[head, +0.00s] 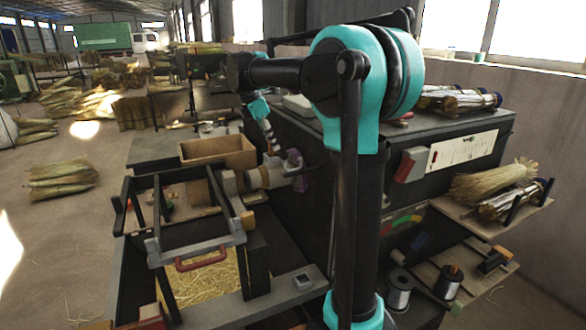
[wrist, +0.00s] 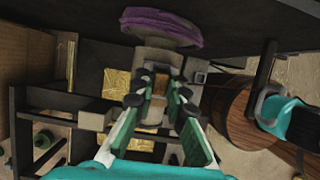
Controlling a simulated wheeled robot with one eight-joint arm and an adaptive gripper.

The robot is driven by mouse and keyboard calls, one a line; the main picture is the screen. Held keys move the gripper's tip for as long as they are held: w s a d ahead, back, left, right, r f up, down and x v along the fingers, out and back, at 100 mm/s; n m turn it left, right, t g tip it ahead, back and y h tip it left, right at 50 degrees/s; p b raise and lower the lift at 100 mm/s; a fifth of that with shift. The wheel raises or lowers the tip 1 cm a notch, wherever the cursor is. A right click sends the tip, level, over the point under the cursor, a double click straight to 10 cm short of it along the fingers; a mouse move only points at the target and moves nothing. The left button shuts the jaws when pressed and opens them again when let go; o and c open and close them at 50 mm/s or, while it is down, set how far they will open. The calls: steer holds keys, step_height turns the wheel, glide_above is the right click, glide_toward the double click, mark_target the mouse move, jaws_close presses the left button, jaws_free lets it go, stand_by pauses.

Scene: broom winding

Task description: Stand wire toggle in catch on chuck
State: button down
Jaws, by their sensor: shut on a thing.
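A black frame with a red handle (head: 202,258) stands left of the chuck, above a straw-filled bin (head: 203,283). A wooden box (head: 217,151) sits behind it. The machine cabinet (head: 330,185) is close on the right. In the wrist view a round wooden part (wrist: 232,108) lies right of my fingers.

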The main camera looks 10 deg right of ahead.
steer(key=c, duration=1.5)
jaws_free()
steer(key=shift+o, duration=0.2)
steer(key=v, duration=1.2)
steer(key=shift+s, duration=0.1)
